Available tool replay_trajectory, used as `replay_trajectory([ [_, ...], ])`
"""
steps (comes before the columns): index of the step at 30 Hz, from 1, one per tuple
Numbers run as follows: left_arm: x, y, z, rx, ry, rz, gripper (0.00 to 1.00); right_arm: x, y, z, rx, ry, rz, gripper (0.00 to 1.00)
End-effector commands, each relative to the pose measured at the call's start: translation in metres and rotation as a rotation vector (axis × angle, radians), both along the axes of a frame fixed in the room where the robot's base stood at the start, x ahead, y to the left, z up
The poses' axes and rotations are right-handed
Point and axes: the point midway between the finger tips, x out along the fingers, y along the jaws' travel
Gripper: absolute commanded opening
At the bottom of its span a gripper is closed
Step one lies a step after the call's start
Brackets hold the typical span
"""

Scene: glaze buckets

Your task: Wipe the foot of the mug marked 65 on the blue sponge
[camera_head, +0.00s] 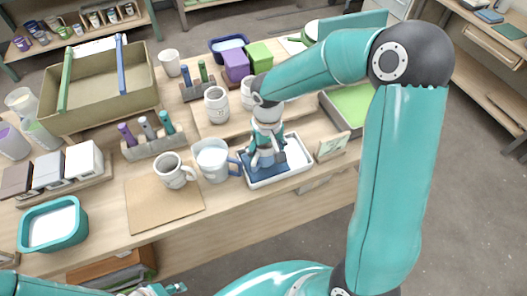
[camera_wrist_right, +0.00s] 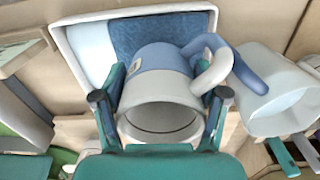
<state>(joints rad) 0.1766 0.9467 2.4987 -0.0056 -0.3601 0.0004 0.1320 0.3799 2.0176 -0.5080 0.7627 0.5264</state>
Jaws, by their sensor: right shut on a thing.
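My right gripper (camera_head: 266,152) points down over the white tray (camera_head: 294,172) with the blue sponge (camera_head: 256,174) in it. In the right wrist view the gripper (camera_wrist_right: 160,100) is shut on a mug (camera_wrist_right: 165,88), white at the mouth and blue lower down. The mug's open mouth faces the camera and its handle is at the right. Its foot is over the blue sponge (camera_wrist_right: 150,33); I cannot tell whether they touch. No number is readable on it. Part of my left gripper (camera_head: 166,290) shows at the bottom edge, its jaws unclear.
A white pitcher (camera_head: 213,161) with a blue handle stands close left of the tray. Another mug (camera_head: 174,170) stands on a brown board (camera_head: 150,207). A small sign (camera_head: 333,147) stands right of the tray. More mugs (camera_head: 216,106) stand behind. The board's front part is clear.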

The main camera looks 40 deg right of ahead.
Motion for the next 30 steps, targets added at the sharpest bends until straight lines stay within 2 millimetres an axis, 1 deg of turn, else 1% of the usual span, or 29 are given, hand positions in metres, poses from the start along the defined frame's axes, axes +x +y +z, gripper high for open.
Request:
replay_trajectory([
  [18, 0.000, 0.000, -0.010, 0.000, 0.000, 0.000, 0.40, 0.000, 0.000, -0.010, 0.000, -0.001, 0.000, 0.06],
  [21, 0.000, 0.000, -0.009, 0.000, 0.000, 0.000, 0.40, 0.000, 0.000, -0.009, 0.000, -0.001, 0.000, 0.06],
  [26, 0.000, 0.000, -0.010, 0.000, 0.000, 0.000, 0.40, -0.001, -0.007, -0.009, 0.000, -0.001, -0.002, 0.06],
  [30, 0.000, 0.000, -0.011, 0.000, 0.000, 0.000, 0.40, -0.003, -0.017, -0.009, -0.001, -0.002, -0.002, 0.06],
])
